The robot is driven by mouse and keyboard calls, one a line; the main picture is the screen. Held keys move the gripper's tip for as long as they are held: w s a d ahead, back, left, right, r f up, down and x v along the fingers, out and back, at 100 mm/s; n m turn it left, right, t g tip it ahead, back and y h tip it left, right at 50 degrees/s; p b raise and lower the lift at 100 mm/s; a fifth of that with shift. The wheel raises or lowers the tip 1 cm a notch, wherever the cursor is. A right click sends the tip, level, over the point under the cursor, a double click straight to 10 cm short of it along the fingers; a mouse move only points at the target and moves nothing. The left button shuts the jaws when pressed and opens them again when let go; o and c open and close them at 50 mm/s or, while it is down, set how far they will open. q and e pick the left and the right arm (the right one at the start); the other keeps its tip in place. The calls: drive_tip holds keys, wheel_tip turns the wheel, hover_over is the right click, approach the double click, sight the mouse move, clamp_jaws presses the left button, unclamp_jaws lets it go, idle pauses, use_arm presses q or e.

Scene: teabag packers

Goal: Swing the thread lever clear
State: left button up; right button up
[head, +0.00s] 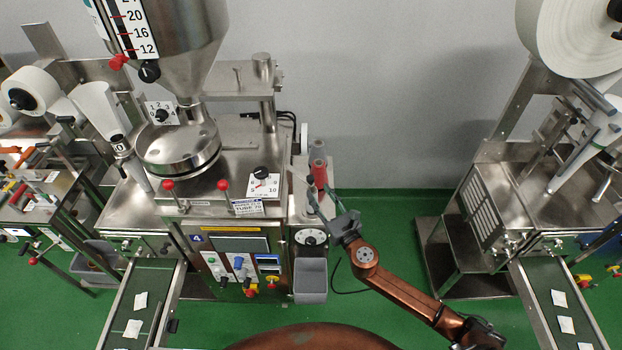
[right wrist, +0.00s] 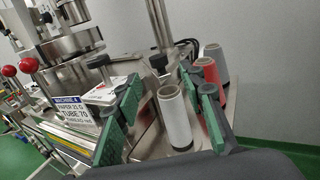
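My right gripper (head: 321,203) reaches in from the lower right to the right edge of the middle machine, by the thread spools. In the right wrist view its green-padded fingers (right wrist: 160,84) are spread apart, with nothing gripped. A white spool (right wrist: 174,117) stands upright in the gap between them as seen by the camera. A black knob on a short metal stem (right wrist: 158,63) shows just beyond the fingertips; it may be the thread lever, but I cannot tell for sure. The fingers partly hide a red spool (right wrist: 207,69). My left gripper is not in view.
A grey spool (right wrist: 215,60) stands behind the red one. A grey bin (head: 310,280) hangs below. Green floor (head: 375,220) is free to the right.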

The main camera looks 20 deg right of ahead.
sight(312, 183)
drive_tip(key=w, duration=0.3)
drive_tip(key=w+a, duration=0.1)
drive_tip(key=w, duration=0.3)
drive_tip(key=shift+a, duration=0.2)
clamp_jaws()
idle(0.5)
